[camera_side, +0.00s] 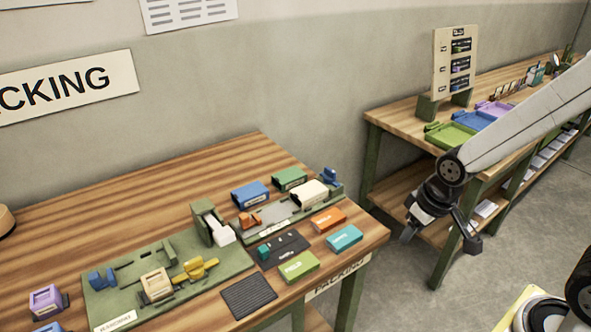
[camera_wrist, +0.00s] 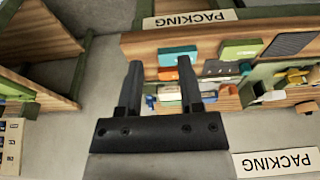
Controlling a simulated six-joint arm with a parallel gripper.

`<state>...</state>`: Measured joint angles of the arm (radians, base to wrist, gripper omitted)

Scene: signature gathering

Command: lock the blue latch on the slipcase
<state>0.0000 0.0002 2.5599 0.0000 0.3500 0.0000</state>
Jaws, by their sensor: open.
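A cream box (camera_side: 310,193), possibly the slipcase, sits in a grey-green fixture (camera_side: 277,212) at the right of the packing table. A small upright blue piece (camera_side: 331,176), which looks like the latch, stands at that fixture's right end. Its state is too small to tell. A blue piece also shows in the wrist view (camera_wrist: 150,101), between the fingers. My gripper (camera_side: 440,228) is open and empty, off the table's right end and apart from the fixture. Its two fingers (camera_wrist: 160,72) point at the packing table in the wrist view.
Orange (camera_side: 328,220), teal (camera_side: 344,238) and lime (camera_side: 299,265) boxes lie in front of the fixture. A green board (camera_side: 215,265) holds a tan block (camera_side: 156,284) and yellow piece (camera_side: 197,268). Another bench (camera_side: 400,112) with coloured trays stands behind my arm. Floor separates the tables.

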